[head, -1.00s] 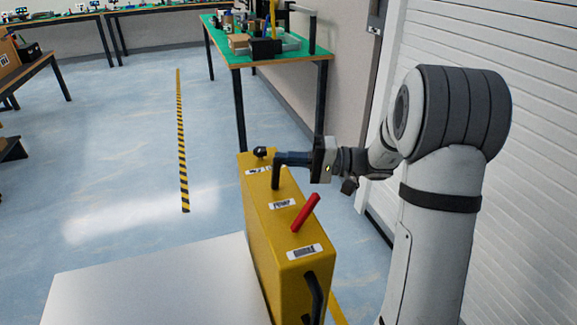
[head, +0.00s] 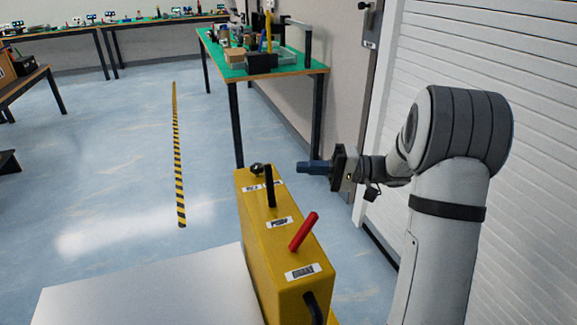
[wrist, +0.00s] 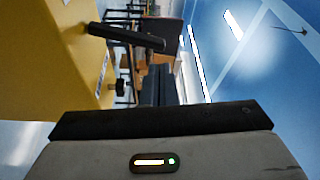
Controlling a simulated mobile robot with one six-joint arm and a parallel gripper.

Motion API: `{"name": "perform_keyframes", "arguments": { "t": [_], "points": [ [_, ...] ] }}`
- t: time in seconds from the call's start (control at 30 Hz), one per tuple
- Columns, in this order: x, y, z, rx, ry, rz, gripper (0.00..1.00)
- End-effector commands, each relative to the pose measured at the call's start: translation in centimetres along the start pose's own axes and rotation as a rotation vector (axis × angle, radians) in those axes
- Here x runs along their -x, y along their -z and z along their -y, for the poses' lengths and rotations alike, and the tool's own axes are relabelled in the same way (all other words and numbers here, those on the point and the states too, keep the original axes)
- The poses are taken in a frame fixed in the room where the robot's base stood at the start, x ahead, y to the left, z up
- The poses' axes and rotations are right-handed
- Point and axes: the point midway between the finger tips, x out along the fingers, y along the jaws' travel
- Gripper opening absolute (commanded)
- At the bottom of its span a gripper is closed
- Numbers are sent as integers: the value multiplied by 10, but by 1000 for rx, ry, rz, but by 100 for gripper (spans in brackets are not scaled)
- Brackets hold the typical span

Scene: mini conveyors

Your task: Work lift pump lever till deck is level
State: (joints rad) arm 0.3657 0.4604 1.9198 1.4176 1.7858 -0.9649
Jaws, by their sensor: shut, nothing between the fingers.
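A yellow lift console (head: 255,245) stands beside a white deck (head: 140,290). A black upright lever (head: 270,187) rises from its top, beside a label reading PUMP (head: 279,222). A red lever (head: 303,232) tilts nearer me, and a black knob (head: 256,170) sits at the far end. My gripper (head: 303,167) is shut and empty, to the right of the black lever and apart from it. The wrist view shows the black lever (wrist: 125,36) and the knob (wrist: 122,86) against the yellow console. I cannot tell whether the deck is level.
A green-topped table (head: 300,67) with boxes and tools stands behind the console. A white shutter wall (head: 450,60) is close on the right. A black handle (head: 313,307) is on the console's near end. Blue floor to the left is clear around a striped line (head: 178,160).

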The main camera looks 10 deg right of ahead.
Motion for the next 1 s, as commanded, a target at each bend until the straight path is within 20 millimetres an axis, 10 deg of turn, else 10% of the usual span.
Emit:
{"name": "perform_keyframes", "arguments": {
  "t": [0.3,1.0],
  "points": [
    [32,0,-2,1,0,-1,0],
    [33,0,-2,0,0,-2,0]
  ]
}}
